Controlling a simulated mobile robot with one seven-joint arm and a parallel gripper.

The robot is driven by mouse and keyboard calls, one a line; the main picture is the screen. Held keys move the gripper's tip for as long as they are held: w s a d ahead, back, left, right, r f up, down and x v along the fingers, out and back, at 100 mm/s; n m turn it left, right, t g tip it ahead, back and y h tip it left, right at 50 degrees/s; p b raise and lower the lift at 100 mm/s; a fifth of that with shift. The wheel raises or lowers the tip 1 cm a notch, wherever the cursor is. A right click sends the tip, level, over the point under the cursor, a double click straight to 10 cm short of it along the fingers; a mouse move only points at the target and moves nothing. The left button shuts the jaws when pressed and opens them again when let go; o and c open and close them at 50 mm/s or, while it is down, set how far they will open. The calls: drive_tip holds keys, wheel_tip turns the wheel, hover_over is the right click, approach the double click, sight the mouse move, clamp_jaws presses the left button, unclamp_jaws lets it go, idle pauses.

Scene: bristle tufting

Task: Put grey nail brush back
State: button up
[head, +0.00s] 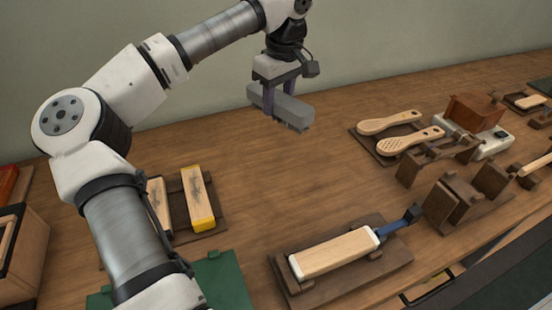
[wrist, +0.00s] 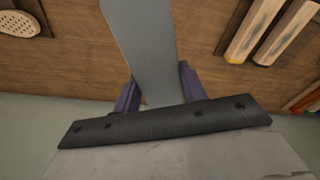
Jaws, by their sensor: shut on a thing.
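The grey nail brush (head: 284,107) is a grey block with short bristles on its underside. My gripper (head: 268,98) is shut on it and holds it in the air above the back of the table, near the wall. In the wrist view the grey brush (wrist: 145,50) sticks out from between the two purple fingers (wrist: 155,92). Its bristles are hidden in the wrist view. I cannot tell which holder belongs to the brush.
Two wooden brush bodies (head: 390,122) lie on a dark holder at the right. A wooden block with a blue-handled tool (head: 395,225) beside it rests on a front tray (head: 290,285). The table's middle (head: 270,180) is clear.

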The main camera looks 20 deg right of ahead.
sight(283, 117)
wheel_tip(283, 117, down, 16)
drive_tip(key=shift+f+p, duration=0.15)
drive_tip(key=shift+p, duration=0.2)
drive_tip(key=o, duration=0.9)
drive_tip(key=shift+o, duration=0.2)
drive_tip(key=r, duration=0.4)
drive_tip(key=s+r, duration=0.1)
drive_tip(key=r, duration=0.7)
drive_tip(key=shift+s+d+r+b, duration=0.15)
drive_tip(key=shift+d+b, duration=0.15)
